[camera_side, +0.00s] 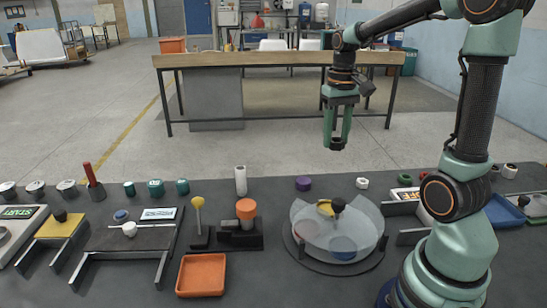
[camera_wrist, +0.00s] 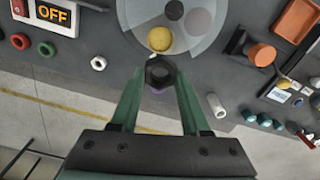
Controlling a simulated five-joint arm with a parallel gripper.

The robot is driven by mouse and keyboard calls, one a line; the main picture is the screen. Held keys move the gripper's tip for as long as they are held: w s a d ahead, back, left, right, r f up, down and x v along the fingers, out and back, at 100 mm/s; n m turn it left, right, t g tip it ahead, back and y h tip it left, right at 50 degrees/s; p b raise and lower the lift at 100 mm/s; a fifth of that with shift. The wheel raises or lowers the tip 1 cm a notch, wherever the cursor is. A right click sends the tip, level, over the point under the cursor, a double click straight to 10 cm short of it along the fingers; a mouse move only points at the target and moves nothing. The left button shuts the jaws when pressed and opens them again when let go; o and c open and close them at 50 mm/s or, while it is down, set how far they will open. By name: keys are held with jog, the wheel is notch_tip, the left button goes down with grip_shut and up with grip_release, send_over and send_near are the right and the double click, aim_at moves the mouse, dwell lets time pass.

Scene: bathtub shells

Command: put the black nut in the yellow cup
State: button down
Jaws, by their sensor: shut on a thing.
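My gripper (camera_side: 337,138) is raised in the air above the back edge of the dark bench in the side view. Its green fingers are shut on the black nut (camera_side: 337,145), which also shows between the fingertips in the wrist view (camera_wrist: 160,71). The yellow cup (camera_side: 324,207) stands inside a round, clear-walled carousel (camera_side: 376,222) on the bench, partly seen through the clear wall. In the wrist view the yellow cup (camera_wrist: 160,39) shows just beyond the nut. The nut is apart from the cup and well above the bench.
A black knob (camera_side: 338,204) stands at the carousel's middle. A purple nut (camera_side: 303,183) and a white nut (camera_side: 362,183) lie behind it. A white cylinder (camera_side: 240,180), an orange-topped post (camera_side: 246,208) and an orange tray (camera_side: 201,274) are left of the carousel.

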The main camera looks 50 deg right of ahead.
send_near(327, 209)
notch_tip(327, 209, down, 5)
jog(key=shift+f, duration=0.1)
dwell(0.3)
jog(key=shift+f, duration=0.35)
jog(key=shift+f, duration=0.2)
jog(key=shift+c, duration=1.9)
grip_release()
notch_tip(327, 209, up, 13)
jog(key=s+a+r+n+t, duration=0.1)
jog(key=a+r+n+t, duration=0.1)
jog(key=a, duration=0.6)
jog(key=s+a+r+n+t, duration=0.1)
jog(key=a+r+n+t, duration=0.2)
jog(key=a+r, duration=0.4)
jog(key=shift+s+a+r+n+t, duration=0.3)
jog(key=shift+s+a+n, duration=0.15)
jog(key=shift+a, duration=0.6)
